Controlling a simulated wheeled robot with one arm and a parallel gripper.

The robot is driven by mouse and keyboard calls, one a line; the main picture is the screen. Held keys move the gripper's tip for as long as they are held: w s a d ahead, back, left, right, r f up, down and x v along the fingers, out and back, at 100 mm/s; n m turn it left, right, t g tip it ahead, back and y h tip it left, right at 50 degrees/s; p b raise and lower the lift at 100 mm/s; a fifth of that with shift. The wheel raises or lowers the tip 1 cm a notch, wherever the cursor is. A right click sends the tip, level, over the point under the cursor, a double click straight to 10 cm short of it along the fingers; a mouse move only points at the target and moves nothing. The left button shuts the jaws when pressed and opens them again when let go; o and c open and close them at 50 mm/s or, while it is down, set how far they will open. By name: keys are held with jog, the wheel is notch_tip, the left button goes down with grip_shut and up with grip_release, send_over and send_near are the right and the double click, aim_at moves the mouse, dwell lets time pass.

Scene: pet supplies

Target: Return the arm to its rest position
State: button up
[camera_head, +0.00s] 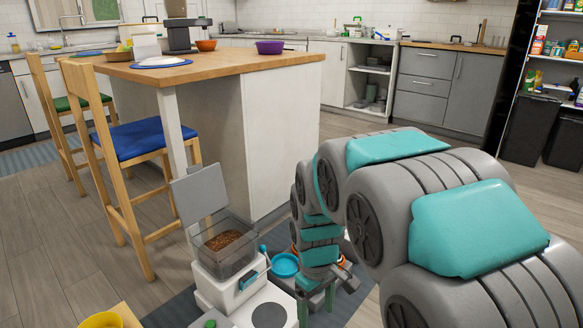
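My grey and teal arm reaches from the lower right toward the floor in front of the island. My gripper (316,303) is low at the bottom of the picture, right of the white pet feeder. Arm links partly cover it, and its fingers do not show clearly enough to tell open from shut. I cannot see anything held in it.
A white feeder (214,291) has a clear bin of brown kibble (222,240) and a raised grey lid (199,193). A blue bowl (285,265) is beside my gripper. The island (270,135) and a blue-seated chair (139,139) stand behind.

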jog(key=s+d+r+m, duration=0.2)
jog(key=s+d, duration=0.1)
jog(key=s, duration=0.4)
jog(key=s+d+r+m+p, duration=0.1)
jog(key=s+d+r+m, duration=0.2)
jog(key=s, duration=0.5)
jog(key=s+d+r+m+g+p, duration=0.1)
jog(key=s+d+r+m, duration=0.2)
jog(key=s, duration=0.5)
jog(key=shift+s+d, duration=0.15)
jog(key=shift+d, duration=0.2)
jog(key=shift+c, duration=0.4)
